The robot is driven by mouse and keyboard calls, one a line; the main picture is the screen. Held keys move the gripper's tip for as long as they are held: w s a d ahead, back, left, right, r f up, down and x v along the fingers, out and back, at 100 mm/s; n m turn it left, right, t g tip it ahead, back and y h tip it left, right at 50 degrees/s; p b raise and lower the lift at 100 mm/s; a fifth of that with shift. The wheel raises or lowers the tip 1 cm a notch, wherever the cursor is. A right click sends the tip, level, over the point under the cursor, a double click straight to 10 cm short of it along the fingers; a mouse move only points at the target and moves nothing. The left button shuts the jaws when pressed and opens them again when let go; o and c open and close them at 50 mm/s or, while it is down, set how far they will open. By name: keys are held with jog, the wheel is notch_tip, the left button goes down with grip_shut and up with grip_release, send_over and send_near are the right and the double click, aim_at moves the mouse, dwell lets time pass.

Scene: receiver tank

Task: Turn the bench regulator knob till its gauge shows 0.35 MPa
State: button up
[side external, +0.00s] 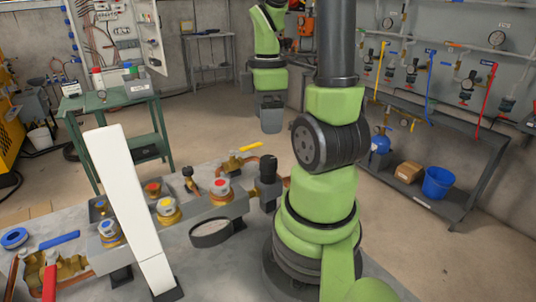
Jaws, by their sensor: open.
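The bench regulator's black knob (267,167) seems to be the dark cylinder standing upright at the right end of the grey manifold (232,208). My green and black arm rises at the right of the bench and leaves the picture at the top. My gripper is out of view, so its place relative to the knob is hidden.
A tall white panel (128,205) leans across the bench's left part, hiding some fittings. Several brass fittings with coloured caps (168,208) line the manifold. A yellow-handled valve (240,158) stands behind. A red-handled valve (50,280) is at the front left. Bare floor lies behind the bench.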

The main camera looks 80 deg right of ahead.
aim_at(268, 158)
jog(key=n, duration=0.2)
jog(key=shift+n, duration=0.3)
jog(key=shift+f, duration=0.15)
jog(key=shift+a+f, duration=0.15)
jog(key=shift+f, duration=4.65)
jog(key=c, duration=0.9)
jog(key=m, duration=0.5)
jog(key=shift+m, duration=0.4)
jog(key=m, duration=0.6)
